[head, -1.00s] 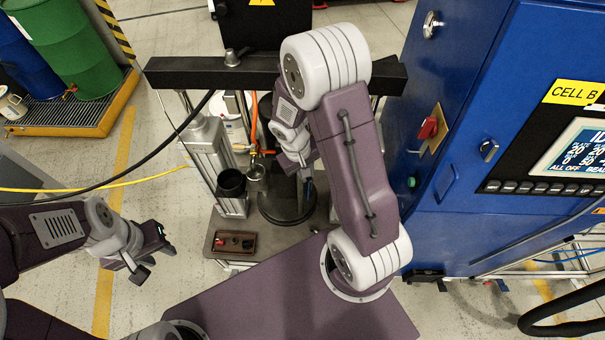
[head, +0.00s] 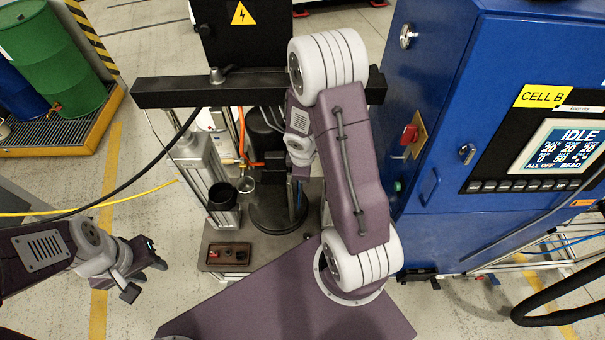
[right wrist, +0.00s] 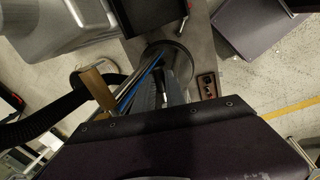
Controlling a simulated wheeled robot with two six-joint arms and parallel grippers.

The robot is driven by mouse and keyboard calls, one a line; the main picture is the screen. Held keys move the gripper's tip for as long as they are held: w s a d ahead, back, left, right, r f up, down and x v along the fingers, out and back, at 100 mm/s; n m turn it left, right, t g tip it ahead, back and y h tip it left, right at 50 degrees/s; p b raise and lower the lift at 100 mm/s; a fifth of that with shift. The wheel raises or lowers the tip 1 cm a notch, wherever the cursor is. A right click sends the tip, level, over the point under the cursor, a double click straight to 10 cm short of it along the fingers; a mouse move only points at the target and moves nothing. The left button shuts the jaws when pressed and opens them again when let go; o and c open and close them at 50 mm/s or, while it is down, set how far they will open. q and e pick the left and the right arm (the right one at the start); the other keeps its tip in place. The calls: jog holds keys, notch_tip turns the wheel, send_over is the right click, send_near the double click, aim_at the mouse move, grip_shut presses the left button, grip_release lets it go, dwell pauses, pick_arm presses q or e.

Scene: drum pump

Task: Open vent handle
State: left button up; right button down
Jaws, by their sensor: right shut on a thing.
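The drum pump (head: 285,212) stands in the middle of the head view, with a dark round plate between its posts. My right gripper (head: 299,166) is down among the pump's parts, partly hidden by my right arm. My left gripper (head: 146,278) is open and empty over the floor at the left.
A black crossbar (head: 170,92) spans the pump. A blue cabinet (head: 440,225) with an IDLE screen stands close on the right. A green drum (head: 60,60) is far left. A black hose (head: 135,188) and yellow cable cross the left.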

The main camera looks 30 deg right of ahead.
jog(key=shift+w+d+n+p, duration=0.2)
jog(key=shift+w+n+p, duration=0.1)
jog(key=shift+n, duration=0.4)
jog(key=c, duration=1.4)
grip_release()
